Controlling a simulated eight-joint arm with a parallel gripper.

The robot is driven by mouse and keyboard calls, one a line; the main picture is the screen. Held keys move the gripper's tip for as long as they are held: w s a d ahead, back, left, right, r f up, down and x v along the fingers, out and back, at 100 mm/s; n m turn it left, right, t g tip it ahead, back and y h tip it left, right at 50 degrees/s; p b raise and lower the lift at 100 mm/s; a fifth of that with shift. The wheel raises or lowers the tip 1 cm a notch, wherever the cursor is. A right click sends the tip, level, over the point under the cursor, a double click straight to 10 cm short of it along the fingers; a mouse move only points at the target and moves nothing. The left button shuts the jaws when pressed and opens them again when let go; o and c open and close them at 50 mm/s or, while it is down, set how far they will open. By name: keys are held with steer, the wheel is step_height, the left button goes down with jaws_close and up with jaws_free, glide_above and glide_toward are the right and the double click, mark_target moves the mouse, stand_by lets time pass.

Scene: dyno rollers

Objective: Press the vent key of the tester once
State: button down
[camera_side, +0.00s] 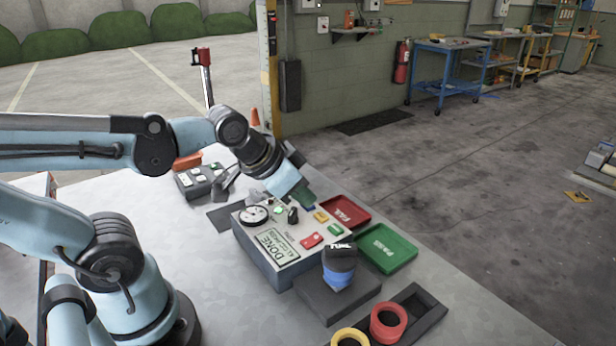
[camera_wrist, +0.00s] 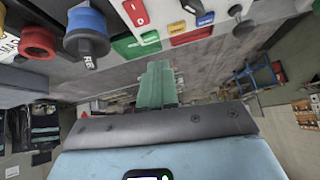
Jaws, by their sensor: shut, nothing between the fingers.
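The tester (camera_side: 262,262) is a pale grey box on the table, with a round gauge (camera_side: 254,215), a panel reading DONE (camera_side: 278,246), a dark knob (camera_side: 293,215) and several coloured keys on top. A red key (camera_side: 311,240) and a yellow key (camera_side: 320,216) show. In the wrist view a blue key (camera_wrist: 205,19) shows near the top edge. The key lettering is too small to read, so I cannot tell which is the vent key. My gripper (camera_side: 305,198) is shut and empty over the far side of the tester; its green fingers (camera_wrist: 158,84) show in the wrist view.
A red tray (camera_side: 345,210) and a green tray (camera_side: 388,250) lie right of the tester. A dark and blue part (camera_side: 339,265) stands on a dark block in front. Red (camera_side: 388,322) and yellow rings sit nearby. A smaller keyed box (camera_side: 197,180) is behind.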

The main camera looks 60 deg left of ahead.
mark_target(318, 219)
steer(key=w+a+r+m+t, duration=0.1)
steer(key=w+a+r+m, duration=0.1)
steer(key=w+m, duration=0.4)
steer(key=shift+a+r+t+y, duration=0.35)
steer(key=shift+a+t+y, duration=0.05)
steer(key=shift+a, duration=0.2)
steer(key=shift+w, duration=0.1)
steer(key=shift+f, duration=4.4)
steer(key=shift+f, duration=0.15)
steer(key=shift+f, duration=0.25)
steer(key=shift+f, duration=0.4)
steer(key=shift+r, duration=0.8)
